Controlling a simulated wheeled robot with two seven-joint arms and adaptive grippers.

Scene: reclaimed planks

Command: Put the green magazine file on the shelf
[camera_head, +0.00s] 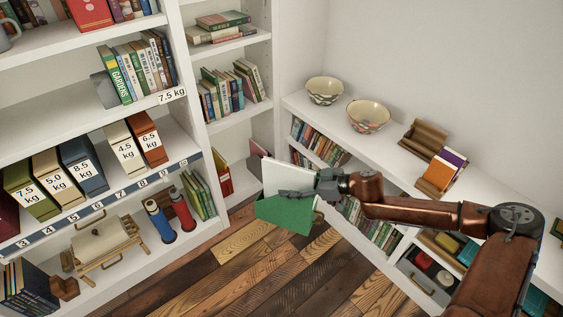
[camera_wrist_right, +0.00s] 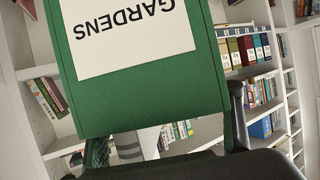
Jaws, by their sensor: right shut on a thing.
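The green magazine file (camera_head: 285,214) is held in the air by my right gripper (camera_head: 292,193), tilted, in front of the low shelf unit. A white panel shows on its upper part in the head view. In the right wrist view the file (camera_wrist_right: 200,90) fills the middle, with a white label reading GARDENS upside down. My right gripper is shut on it, with a finger on each side. The tall white shelf (camera_head: 95,127) stands at the left, apart from the file. My left gripper is not in view.
A shelf row holds an olive file (camera_head: 30,190), a cream file (camera_head: 52,177), a blue file (camera_head: 83,165) and others with kg labels. A numbered strip (camera_head: 100,204) runs along its edge. Bowls (camera_head: 368,115) stand on the low unit. Plank floor (camera_head: 225,270) is clear.

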